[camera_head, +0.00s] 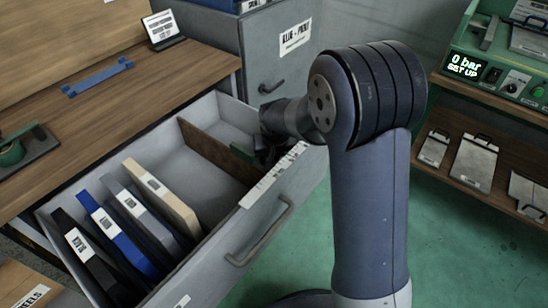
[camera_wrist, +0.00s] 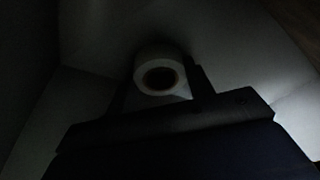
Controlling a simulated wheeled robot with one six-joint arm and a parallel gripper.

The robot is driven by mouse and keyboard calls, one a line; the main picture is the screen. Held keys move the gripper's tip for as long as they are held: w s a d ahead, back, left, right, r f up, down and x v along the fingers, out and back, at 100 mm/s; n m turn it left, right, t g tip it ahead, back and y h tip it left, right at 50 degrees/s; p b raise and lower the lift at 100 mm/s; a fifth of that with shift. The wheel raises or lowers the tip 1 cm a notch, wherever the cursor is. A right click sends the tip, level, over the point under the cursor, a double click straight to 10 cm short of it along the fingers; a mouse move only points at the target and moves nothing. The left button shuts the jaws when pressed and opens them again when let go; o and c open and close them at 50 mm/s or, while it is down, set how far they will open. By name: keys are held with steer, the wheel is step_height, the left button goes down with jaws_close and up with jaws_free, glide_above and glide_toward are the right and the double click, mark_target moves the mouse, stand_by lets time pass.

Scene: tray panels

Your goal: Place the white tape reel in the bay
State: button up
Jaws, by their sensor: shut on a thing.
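The white tape reel (camera_wrist: 160,58), a pale ring with a brown core, is between the fingers of my gripper (camera_wrist: 164,82) in the dark wrist view. My gripper is shut on it. In the head view my gripper (camera_head: 268,148) reaches down into the far right part of an open grey drawer (camera_head: 225,248), close to its front wall. The reel is hidden there. A brown divider (camera_head: 205,148) splits off the far bay (camera_head: 215,122) of the drawer. I cannot tell whether the reel touches the drawer floor.
Upright binders stand in the near part of the drawer, among them a cream one (camera_head: 165,198) and a blue one (camera_head: 120,235). A wooden bench (camera_head: 100,105) lies left. A green test unit (camera_head: 500,75) stands at the right.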

steer(key=o, duration=0.6)
steer(key=shift+f, duration=0.1)
steer(key=o, duration=0.4)
steer(key=shift+o, duration=0.2)
steer(key=p+v, duration=0.2)
steer(key=v, duration=1)
steer(key=shift+r, duration=0.25)
